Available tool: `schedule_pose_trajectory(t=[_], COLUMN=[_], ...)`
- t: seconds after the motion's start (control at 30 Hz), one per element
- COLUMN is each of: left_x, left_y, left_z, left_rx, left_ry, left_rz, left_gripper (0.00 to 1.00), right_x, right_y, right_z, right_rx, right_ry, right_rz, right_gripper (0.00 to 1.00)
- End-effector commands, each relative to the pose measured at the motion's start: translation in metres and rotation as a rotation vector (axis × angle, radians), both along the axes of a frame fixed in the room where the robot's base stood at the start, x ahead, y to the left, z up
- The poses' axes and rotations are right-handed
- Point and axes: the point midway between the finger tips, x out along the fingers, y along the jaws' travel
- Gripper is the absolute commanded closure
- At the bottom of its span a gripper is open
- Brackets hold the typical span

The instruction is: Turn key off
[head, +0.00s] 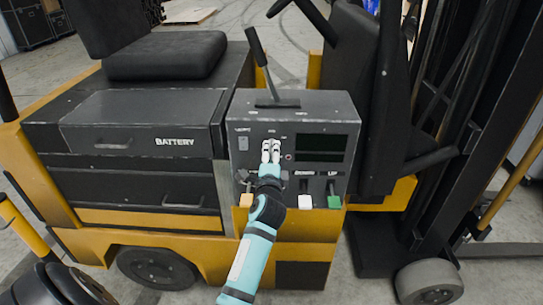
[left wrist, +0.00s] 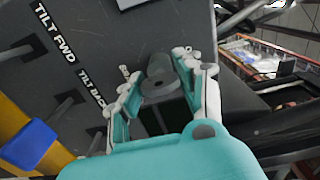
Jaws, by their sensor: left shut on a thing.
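The forklift's dark control panel (head: 245,128) stands in the middle of the head view. My left gripper (head: 270,150) reaches up to its front face, left of the dark display (head: 320,142). In the left wrist view the two fingers (left wrist: 160,95) stand either side of a grey key (left wrist: 158,72) on the panel, and the gripper is shut on it. In the head view the fingers hide the key. Its exact turn angle cannot be told. My right gripper is not in view.
A lever (head: 258,62) rises from the panel top. White (head: 305,201) and green (head: 334,201) handles sit low on the panel. A blue handle (left wrist: 30,143) is near my gripper in the left wrist view. The battery drawer (head: 145,122) is left, the mast right.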

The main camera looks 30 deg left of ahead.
Motion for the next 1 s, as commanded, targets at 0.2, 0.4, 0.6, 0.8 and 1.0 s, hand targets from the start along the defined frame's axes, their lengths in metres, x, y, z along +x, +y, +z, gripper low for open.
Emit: schedule_pose_trajectory(t=[0.2, 0.4, 0.6, 0.8, 1.0], left_x=[-0.0003, -0.0004, -0.0003, -0.0002, -0.0022], left_y=[0.0004, 0.0002, 0.0002, 0.0001, -0.0012], left_z=[-0.0013, -0.0014, -0.0014, -0.0008, -0.0007], left_rx=[-0.019, -0.020, -0.019, -0.018, -0.017], left_ry=[-0.008, -0.009, -0.008, -0.009, -0.009], left_rz=[0.001, 0.001, 0.001, 0.000, 0.000], left_gripper=[0.97, 0.97, 0.53, 0.40, 0.40], right_x=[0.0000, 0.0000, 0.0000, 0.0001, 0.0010], right_y=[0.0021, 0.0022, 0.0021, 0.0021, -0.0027], right_z=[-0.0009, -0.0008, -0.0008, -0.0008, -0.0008], right_rx=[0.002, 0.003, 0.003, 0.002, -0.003], right_ry=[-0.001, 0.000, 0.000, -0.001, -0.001], right_rz=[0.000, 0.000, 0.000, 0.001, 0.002], right_gripper=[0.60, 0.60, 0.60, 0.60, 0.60])
